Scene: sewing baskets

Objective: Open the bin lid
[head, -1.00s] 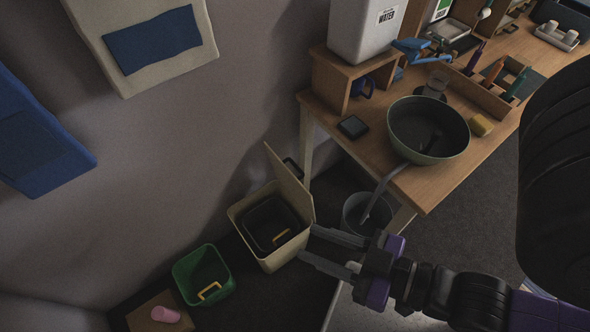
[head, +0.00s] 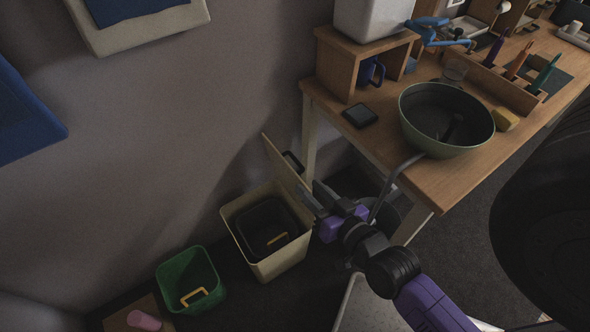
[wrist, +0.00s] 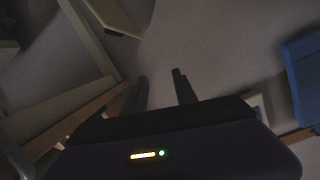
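The beige bin (head: 283,264) stands on the dark floor by the wall, with a black bucket (head: 250,228) with a yellow handle inside it. Its lid (head: 279,162) stands raised, tilted up from the bin's right side, with the bin mouth uncovered. A dark handle (head: 292,161) shows at the lid's upper part. My gripper (head: 311,194) is just right of the lid, close to its outer face; I cannot tell whether it touches. In the wrist view, the two fingers (wrist: 160,79) are apart with nothing between them.
A green bin (head: 173,275) with a yellow handle stands left of the beige bin. A wooden table (head: 437,187) with a green bowl (head: 437,143) is at right, and its leg (head: 309,143) rises close behind the lid. The wall bounds the left.

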